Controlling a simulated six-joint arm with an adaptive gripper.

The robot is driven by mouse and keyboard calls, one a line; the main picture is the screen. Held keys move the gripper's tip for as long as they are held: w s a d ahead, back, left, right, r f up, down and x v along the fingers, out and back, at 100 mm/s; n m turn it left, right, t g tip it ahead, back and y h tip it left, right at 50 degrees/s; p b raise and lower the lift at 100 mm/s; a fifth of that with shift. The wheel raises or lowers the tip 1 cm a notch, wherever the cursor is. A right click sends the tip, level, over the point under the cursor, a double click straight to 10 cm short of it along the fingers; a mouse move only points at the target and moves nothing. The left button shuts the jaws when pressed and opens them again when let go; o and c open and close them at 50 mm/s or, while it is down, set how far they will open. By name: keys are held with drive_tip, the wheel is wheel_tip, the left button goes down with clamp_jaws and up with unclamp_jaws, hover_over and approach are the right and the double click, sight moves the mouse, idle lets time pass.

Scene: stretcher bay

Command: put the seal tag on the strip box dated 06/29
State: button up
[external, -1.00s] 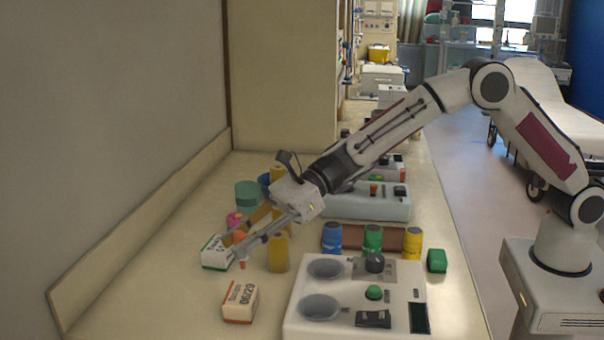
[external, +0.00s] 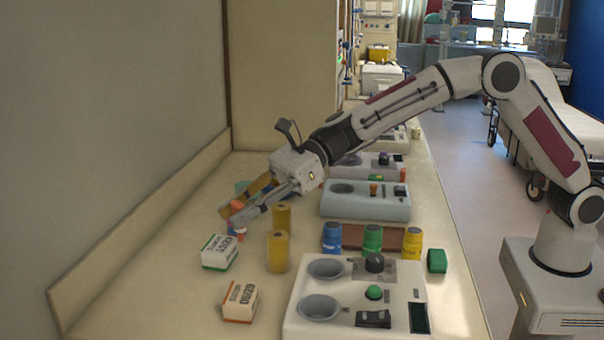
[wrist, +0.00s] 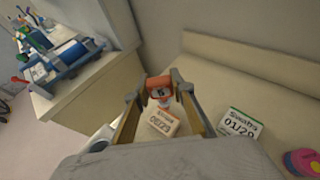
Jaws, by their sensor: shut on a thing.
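My gripper (external: 236,217) is shut on a small orange seal tag (wrist: 159,87). The tag's orange part also shows between the fingers in the external view (external: 237,206), partly covered by them. It is held up, apart from both boxes. The strip box dated 06/29 (external: 240,302) is white with an orange band and stands on the counter, nearer the external camera than my gripper. In the wrist view the 06/29 box (wrist: 163,122) shows beyond the tag, between the fingers. A green-banded strip box (external: 219,252), reading 01/29 in the wrist view (wrist: 240,124), stands closer to the gripper.
Yellow cylinders (external: 278,252) stand right of the green-banded box. A white device with two cups (external: 352,300), several coloured jars (external: 372,240) and a green block (external: 437,261) lie to the right. A pink item (wrist: 301,161) is right in the wrist view. The front-left counter is clear.

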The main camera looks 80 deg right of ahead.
drive_tip(key=a, duration=0.3)
drive_tip(key=shift+r, duration=0.15)
idle(0.5)
hover_over(241, 293)
wheel_tip(241, 293, down, 6)
idle(0.5)
drive_tip(key=shift+f, duration=2)
drive_tip(key=shift+f, duration=0.15)
